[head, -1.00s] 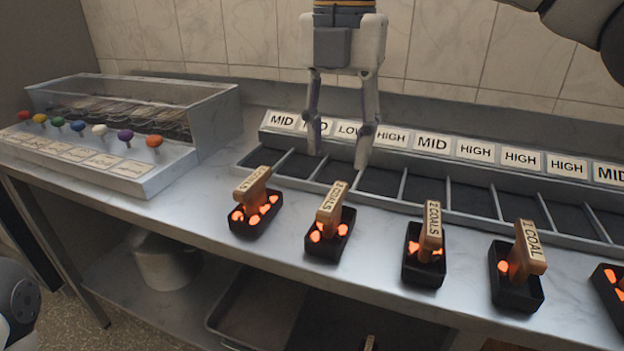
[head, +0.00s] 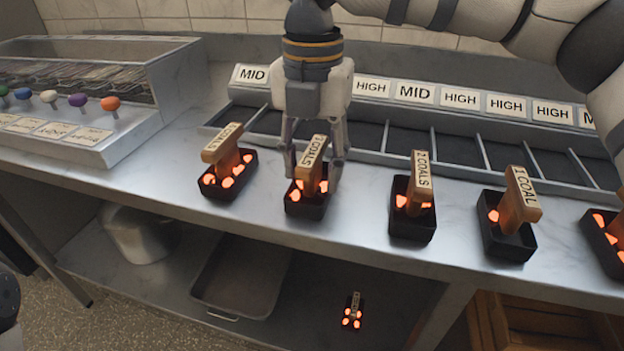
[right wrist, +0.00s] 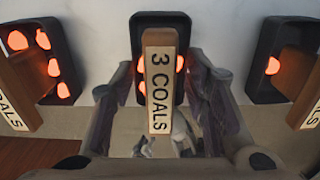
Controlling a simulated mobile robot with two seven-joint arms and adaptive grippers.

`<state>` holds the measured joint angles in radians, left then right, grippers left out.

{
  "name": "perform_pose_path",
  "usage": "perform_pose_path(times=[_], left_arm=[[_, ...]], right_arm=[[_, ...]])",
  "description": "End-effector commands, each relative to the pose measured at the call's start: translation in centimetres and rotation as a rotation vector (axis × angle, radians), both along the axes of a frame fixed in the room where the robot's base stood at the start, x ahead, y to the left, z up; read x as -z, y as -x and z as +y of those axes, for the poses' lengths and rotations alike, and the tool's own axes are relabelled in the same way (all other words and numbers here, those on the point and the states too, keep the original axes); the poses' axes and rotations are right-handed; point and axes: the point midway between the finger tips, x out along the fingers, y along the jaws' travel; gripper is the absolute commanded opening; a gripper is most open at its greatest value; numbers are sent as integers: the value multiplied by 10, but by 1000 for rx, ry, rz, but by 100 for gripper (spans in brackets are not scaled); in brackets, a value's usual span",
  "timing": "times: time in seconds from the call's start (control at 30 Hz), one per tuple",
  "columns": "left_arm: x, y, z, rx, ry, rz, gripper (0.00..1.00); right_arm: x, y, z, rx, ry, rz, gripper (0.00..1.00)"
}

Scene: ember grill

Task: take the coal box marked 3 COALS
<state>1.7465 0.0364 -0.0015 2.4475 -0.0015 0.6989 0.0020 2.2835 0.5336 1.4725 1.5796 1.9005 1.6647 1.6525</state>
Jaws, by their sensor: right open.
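The coal box marked 3 COALS (head: 306,210) stands upright on the steel counter, second from the left in the row. It is a black tray with glowing coals and a wooden T-shaped handle. In the right wrist view its label (right wrist: 160,90) reads 3 COALS clearly. My right gripper (head: 313,172) is open above the box, with one finger on each side of the handle. The right wrist view shows the fingers (right wrist: 160,78) apart from the handle, with a gap on both sides.
Similar boxes stand close by: one to the left (head: 228,182), one marked 2 COALS (head: 413,222) and one marked 1 COAL (head: 507,240). Behind is a divided trough (head: 460,150) with MID and HIGH labels. Another coal box (head: 352,318) sits on the lower shelf.

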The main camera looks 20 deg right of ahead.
Motion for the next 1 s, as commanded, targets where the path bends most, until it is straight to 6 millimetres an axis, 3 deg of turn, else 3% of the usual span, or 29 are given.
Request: perform_pose_path(times=[0.07,0.23,0.67,0.8,1.0], left_arm=[[0,0,0,0,0,-1,40],[0,0,0,0,0,-1,40],[-2,-2,0,0,0,-7,40],[-8,-7,0,0,0,-25,40],[-27,-27,0,-2,1,-92,40]], right_arm=[[-1,0,0,0,0,-1,37],[-1,0,0,0,1,-1,0],[-10,0,0,0,1,-5,0],[-39,0,0,0,1,-12,0],[-96,46,3,-2,1,-24,0]])
